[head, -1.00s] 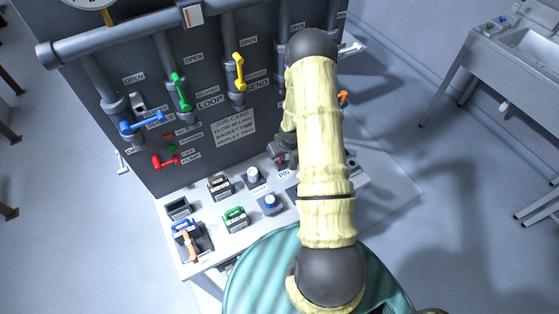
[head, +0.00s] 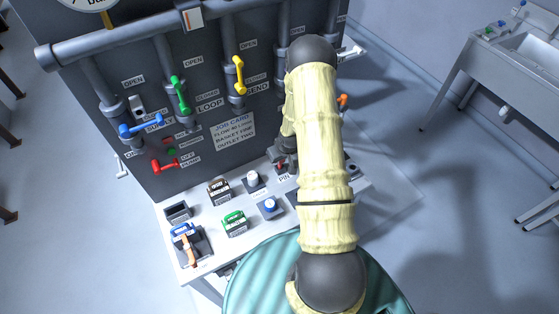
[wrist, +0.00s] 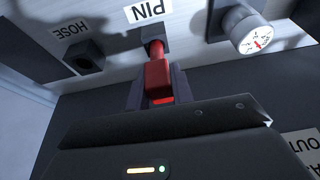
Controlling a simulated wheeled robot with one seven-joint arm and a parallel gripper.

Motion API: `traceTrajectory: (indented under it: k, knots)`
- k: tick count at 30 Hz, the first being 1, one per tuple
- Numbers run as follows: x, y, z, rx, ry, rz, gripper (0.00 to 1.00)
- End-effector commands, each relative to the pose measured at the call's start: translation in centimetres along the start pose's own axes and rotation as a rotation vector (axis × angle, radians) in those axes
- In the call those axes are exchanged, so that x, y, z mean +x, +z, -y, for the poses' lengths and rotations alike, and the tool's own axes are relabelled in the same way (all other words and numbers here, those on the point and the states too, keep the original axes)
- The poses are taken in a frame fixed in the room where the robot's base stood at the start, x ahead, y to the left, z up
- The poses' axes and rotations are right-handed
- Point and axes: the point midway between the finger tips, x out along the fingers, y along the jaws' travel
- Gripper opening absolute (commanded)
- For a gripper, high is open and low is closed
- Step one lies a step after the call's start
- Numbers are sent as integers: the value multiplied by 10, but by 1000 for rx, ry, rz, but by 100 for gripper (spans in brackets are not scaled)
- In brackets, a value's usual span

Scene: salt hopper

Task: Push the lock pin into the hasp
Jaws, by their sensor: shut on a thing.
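In the wrist view, the red lock pin (wrist: 157,72) sits between the two dark fingers of my gripper (wrist: 158,92), which is shut on it. The pin's narrow far end meets a dark block (wrist: 149,35) beside the PIN label, which appears to be the hasp. I cannot tell how deep the pin sits in it. In the head view, my arm covers much of this spot. A part of my gripper (head: 287,160) shows at the arm's left edge, near the PIN label on the shelf.
In the wrist view, a dark HOSE socket (wrist: 84,57) is to the left and a round white dial (wrist: 252,35) to the right. In the head view, the upright panel with a yellow handle (head: 239,75) stands behind. Blocks, including a green one (head: 235,222), occupy the shelf's left.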

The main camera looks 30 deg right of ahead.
Motion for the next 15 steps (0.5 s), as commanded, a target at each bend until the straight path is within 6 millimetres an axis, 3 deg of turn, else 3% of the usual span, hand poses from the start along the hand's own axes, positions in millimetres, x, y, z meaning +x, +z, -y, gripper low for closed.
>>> traceTrajectory:
  k: [15]
  knots:
    - [-12, -4, 0, 0, 0, 0, 0]
